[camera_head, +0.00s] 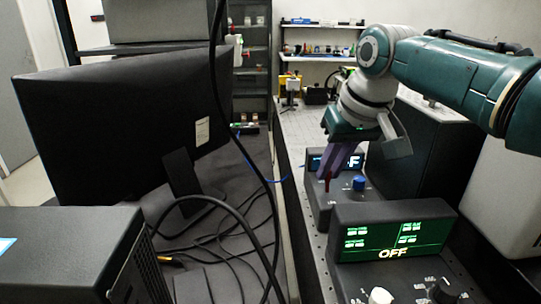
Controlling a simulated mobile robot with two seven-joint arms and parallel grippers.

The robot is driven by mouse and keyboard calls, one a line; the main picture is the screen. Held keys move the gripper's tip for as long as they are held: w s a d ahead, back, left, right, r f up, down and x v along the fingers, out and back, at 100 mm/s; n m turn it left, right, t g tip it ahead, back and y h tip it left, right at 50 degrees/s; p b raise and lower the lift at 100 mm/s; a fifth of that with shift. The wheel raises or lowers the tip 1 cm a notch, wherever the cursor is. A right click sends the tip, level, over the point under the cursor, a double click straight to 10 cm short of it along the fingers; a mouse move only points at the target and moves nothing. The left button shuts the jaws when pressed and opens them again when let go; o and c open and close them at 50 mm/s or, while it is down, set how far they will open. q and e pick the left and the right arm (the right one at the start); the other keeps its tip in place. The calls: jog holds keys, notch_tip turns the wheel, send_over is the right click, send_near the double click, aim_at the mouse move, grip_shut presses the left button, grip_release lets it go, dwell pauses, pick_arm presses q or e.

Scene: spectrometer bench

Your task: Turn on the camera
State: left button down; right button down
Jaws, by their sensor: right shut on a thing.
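My right gripper (335,176) reaches down from the right over the far control box (324,214). Its purple fingers are shut on a small dark red knob (327,184) on the box's top, and they hide most of it. A blue knob (358,184) stands to the right of the fingers. The far box's display (353,160) is lit, partly covered by the fingers, and shows a letter F at its right end. I cannot tell which thing is the camera. My left gripper is not in view.
A nearer control box (440,212) has a lit display reading OFF, with a white knob (381,295) and a black knob (443,291). A black monitor (115,130) and loose cables (215,235) fill the left. A large dark box (415,150) stands right of the gripper.

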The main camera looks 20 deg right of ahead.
aim_at(328, 181)
jog(key=t+p, duration=0.1)
jog(key=p, duration=0.1)
jog(key=s+t+p, duration=0.1)
jog(key=p, duration=0.2)
jog(key=shift+s+a+r+h, duration=0.15)
jog(key=shift+r+h, duration=0.05)
jog(key=shift+h, duration=0.1)
jog(key=shift+s+f+t+p, duration=0.15)
jog(key=shift+t+p, duration=0.25)
jog(key=shift+p, duration=0.15)
jog(key=shift+s+a+f+t, duration=0.15)
jog(key=shift+s+f+t, duration=0.1)
jog(key=shift+t, duration=0.45)
jog(key=shift+s+f+t, duration=0.2)
jog(key=shift+t, duration=0.4)
jog(key=shift+s+t+h+b, duration=0.2)
jog(key=shift+t+h+b, duration=0.25)
jog(key=shift+t, duration=0.25)
